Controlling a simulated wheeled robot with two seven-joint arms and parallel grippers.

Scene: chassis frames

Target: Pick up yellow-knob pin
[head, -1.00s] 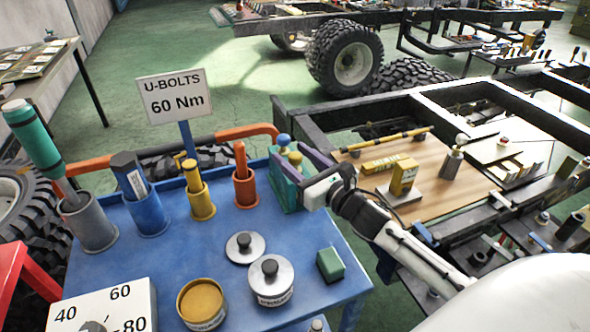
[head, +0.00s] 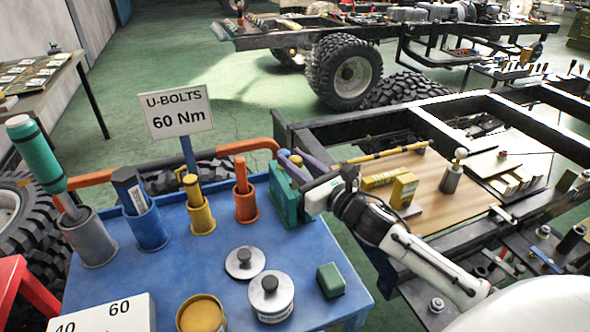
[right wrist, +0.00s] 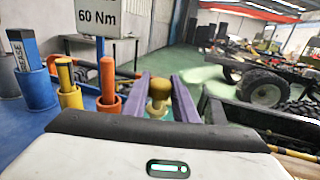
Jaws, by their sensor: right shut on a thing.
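The yellow-knob pin shows its knob (right wrist: 158,90) between the two purple fingers of my right gripper (right wrist: 162,98) in the right wrist view. The fingers are shut on it. In the head view my right gripper (head: 291,160) is above the teal block (head: 284,202) at the table's back right corner, and the yellow knob (head: 296,160) shows small between its fingers. My left gripper is not in view.
Orange (head: 245,195), yellow (head: 199,208) and blue (head: 141,208) holders stand left of the block on the blue table (head: 205,262). The sign (head: 177,112) rises behind them. Metal weights (head: 271,295) and a green box (head: 331,279) lie nearer.

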